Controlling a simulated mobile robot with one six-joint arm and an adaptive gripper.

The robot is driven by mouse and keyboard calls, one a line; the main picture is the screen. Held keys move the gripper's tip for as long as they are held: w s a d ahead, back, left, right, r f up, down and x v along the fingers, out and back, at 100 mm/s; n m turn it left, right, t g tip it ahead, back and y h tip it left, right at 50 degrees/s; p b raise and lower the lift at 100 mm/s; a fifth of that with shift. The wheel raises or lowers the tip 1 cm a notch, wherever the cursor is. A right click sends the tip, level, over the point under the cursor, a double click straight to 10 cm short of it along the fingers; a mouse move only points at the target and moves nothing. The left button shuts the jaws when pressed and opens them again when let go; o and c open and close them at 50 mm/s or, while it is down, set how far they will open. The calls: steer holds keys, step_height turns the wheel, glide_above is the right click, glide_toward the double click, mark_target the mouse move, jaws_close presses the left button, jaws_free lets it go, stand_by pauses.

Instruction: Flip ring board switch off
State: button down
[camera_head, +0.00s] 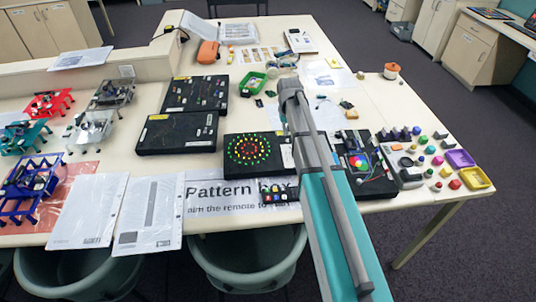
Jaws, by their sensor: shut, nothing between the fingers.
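The ring board (229,169) is a black board lying flat near the front middle of the table. It carries concentric rings of green, yellow and red lights (248,149). A pale label panel (287,155) is at its right end, partly beside my arm. I cannot make out its switch or the switch's position at this size. My teal and grey arm reaches from the bottom right up across the table, just right of the ring board, and covers what lies behind it. My gripper does not show in this view.
A "Pattern Box" sheet (225,205) lies in front of the ring board, with small coloured parts (270,197) on it. Black boards (178,132) stand behind left. A colour-wheel board (372,184) and small coloured blocks are right of my arm. Chairs stand at the front edge.

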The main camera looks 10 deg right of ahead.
mark_target(290, 140)
steer(key=shift+f+b, duration=1.4)
steer(key=shift+f, duration=0.05)
steer(key=shift+d, duration=0.75)
stand_by(0.5)
steer(key=shift+r, duration=0.2)
steer(key=shift+a+r+p, duration=0.15)
steer(key=shift+r+p, duration=1.55)
steer(key=shift+p, duration=0.1)
steer(key=shift+a+r+p, duration=0.15)
steer(key=shift+r+p, duration=1.5)
steer(key=shift+p, duration=0.1)
steer(key=s+a, duration=0.1)
steer(key=s, duration=2.2)
steer(key=shift+s+f+b, duration=0.15)
steer(key=shift+f+b, duration=0.2)
